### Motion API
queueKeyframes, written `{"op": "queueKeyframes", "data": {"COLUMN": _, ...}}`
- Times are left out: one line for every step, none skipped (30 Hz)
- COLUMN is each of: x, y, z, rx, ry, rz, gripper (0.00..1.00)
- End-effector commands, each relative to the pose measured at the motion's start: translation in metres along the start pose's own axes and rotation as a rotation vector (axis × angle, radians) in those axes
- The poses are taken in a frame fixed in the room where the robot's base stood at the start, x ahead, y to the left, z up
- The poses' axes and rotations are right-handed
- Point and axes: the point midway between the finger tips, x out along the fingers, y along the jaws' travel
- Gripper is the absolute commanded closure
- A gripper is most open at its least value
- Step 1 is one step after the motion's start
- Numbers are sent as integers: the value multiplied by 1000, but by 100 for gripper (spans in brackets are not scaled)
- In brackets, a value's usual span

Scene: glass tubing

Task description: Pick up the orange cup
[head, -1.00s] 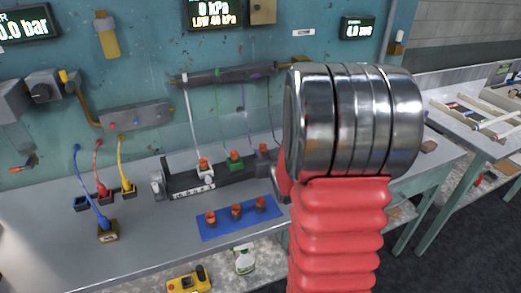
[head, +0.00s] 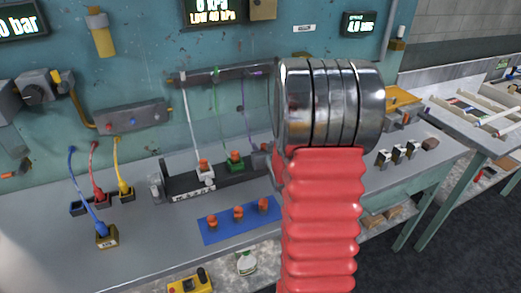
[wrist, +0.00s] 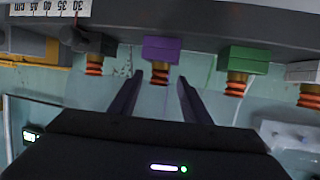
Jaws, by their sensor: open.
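Several orange ribbed cups are in view. In the wrist view one orange cup (wrist: 160,72) is joined to a purple block (wrist: 168,48), another orange cup (wrist: 237,84) to a green block (wrist: 246,58), and more sit at either side. My gripper (wrist: 160,80) is open, its two dark fingers on either side of the purple block's cup; I cannot tell whether they touch it. In the head view a white-block cup (head: 204,165) and a green-block cup (head: 235,155) stand on the dark rack (head: 180,183). My arm hides the purple one and most of my gripper there.
A blue mat (head: 222,231) with three orange pieces lies in front of the rack. Blue, red and yellow cables (head: 121,166) stand at left. Small fittings (head: 399,153) stand at right.

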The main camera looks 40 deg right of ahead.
Motion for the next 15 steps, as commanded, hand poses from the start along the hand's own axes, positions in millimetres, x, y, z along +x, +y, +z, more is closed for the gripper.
{"op": "queueKeyframes", "data": {"x": 4, "y": 3, "z": 2, "rx": 1, "ry": -1, "rz": 2, "gripper": 57}}
{"op": "queueKeyframes", "data": {"x": 5, "y": 4, "z": 2, "rx": 1, "ry": 0, "rz": 3, "gripper": 57}}
{"op": "queueKeyframes", "data": {"x": 7, "y": 5, "z": 2, "rx": 1, "ry": 0, "rz": 4, "gripper": 57}}
{"op": "queueKeyframes", "data": {"x": 7, "y": 6, "z": 2, "rx": 2, "ry": 0, "rz": 4, "gripper": 57}}
{"op": "queueKeyframes", "data": {"x": 8, "y": 6, "z": 2, "rx": 2, "ry": 0, "rz": 5, "gripper": 57}}
{"op": "queueKeyframes", "data": {"x": 8, "y": 6, "z": 2, "rx": 2, "ry": 0, "rz": 5, "gripper": 57}}
{"op": "queueKeyframes", "data": {"x": 8, "y": 7, "z": 2, "rx": 2, "ry": 0, "rz": 5, "gripper": 57}}
{"op": "queueKeyframes", "data": {"x": 8, "y": 7, "z": 2, "rx": 2, "ry": 1, "rz": 5, "gripper": 57}}
{"op": "queueKeyframes", "data": {"x": 8, "y": 7, "z": 2, "rx": 2, "ry": 1, "rz": 5, "gripper": 57}}
{"op": "queueKeyframes", "data": {"x": 8, "y": 7, "z": 2, "rx": 2, "ry": 1, "rz": 5, "gripper": 57}}
{"op": "queueKeyframes", "data": {"x": 8, "y": 7, "z": 2, "rx": 2, "ry": 1, "rz": 5, "gripper": 57}}
{"op": "queueKeyframes", "data": {"x": 8, "y": 7, "z": 2, "rx": 2, "ry": 1, "rz": 5, "gripper": 57}}
{"op": "queueKeyframes", "data": {"x": 8, "y": 7, "z": 2, "rx": 2, "ry": 0, "rz": 5, "gripper": 57}}
{"op": "queueKeyframes", "data": {"x": 8, "y": 7, "z": 2, "rx": 2, "ry": 0, "rz": 5, "gripper": 57}}
{"op": "queueKeyframes", "data": {"x": 8, "y": 7, "z": 2, "rx": 2, "ry": 0, "rz": 6, "gripper": 57}}
